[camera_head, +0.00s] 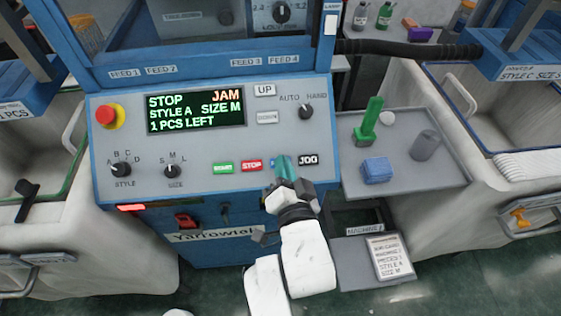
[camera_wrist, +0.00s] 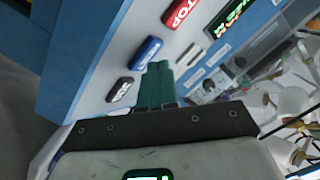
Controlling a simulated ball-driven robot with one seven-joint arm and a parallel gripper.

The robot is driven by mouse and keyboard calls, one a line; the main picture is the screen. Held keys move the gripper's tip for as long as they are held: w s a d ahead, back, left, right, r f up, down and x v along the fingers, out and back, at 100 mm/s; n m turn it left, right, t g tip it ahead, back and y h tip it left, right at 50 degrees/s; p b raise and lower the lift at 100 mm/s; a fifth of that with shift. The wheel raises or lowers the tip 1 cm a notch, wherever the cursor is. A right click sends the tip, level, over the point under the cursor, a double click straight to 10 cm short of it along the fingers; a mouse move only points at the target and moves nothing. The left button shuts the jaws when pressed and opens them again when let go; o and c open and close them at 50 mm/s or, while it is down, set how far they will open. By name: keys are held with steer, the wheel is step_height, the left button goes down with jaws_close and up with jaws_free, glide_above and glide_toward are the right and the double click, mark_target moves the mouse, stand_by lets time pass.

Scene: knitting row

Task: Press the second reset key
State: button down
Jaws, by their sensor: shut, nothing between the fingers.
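The machine's blue-framed control panel (camera_head: 200,140) fills the middle of the head view. Its display (camera_head: 196,109) reads STOP, JAM, STYLE A, SIZE M, 1 PCS LEFT. A blue key (camera_wrist: 148,53) shows in the wrist view between the red STOP key (camera_wrist: 182,14) and the black JOG key (camera_wrist: 119,89); its lettering is hard to read. In the head view my gripper mostly covers the blue key, between STOP (camera_head: 252,165) and JOG (camera_head: 308,160). My gripper (camera_head: 283,161) is shut and empty, its teal fingertips (camera_wrist: 157,72) close by the blue key. I cannot tell whether they touch it.
A red emergency button (camera_head: 106,115), an UP key (camera_head: 265,90) and several knobs sit on the panel. A green START key (camera_head: 223,167) is left of STOP. A side tray (camera_head: 400,180) at right holds a blue block (camera_head: 376,170) and a green piece (camera_head: 369,122).

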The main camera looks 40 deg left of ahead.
steer(key=shift+w+a+f+b, duration=0.15)
steer(key=shift+a+f+b, duration=0.05)
steer(key=shift+f+b, duration=0.15)
stand_by(0.7)
steer(key=shift+r, duration=0.15)
steer(key=shift+s+d+r+p, duration=0.4)
steer(key=shift+r+p, duration=0.15)
steer(key=shift+p, duration=0.15)
steer(key=shift+s+d+r+p, duration=0.3)
steer(key=shift+d+r+p, duration=0.1)
steer(key=shift+r+p, duration=0.3)
steer(key=shift+s+d+r+p, duration=0.4)
steer(key=shift+r+p, duration=0.2)
steer(key=shift+p, duration=0.1)
steer(key=shift+s+d+r+p, duration=0.25)
steer(key=shift+d+r+p, duration=0.15)
steer(key=shift+r+p, duration=0.3)
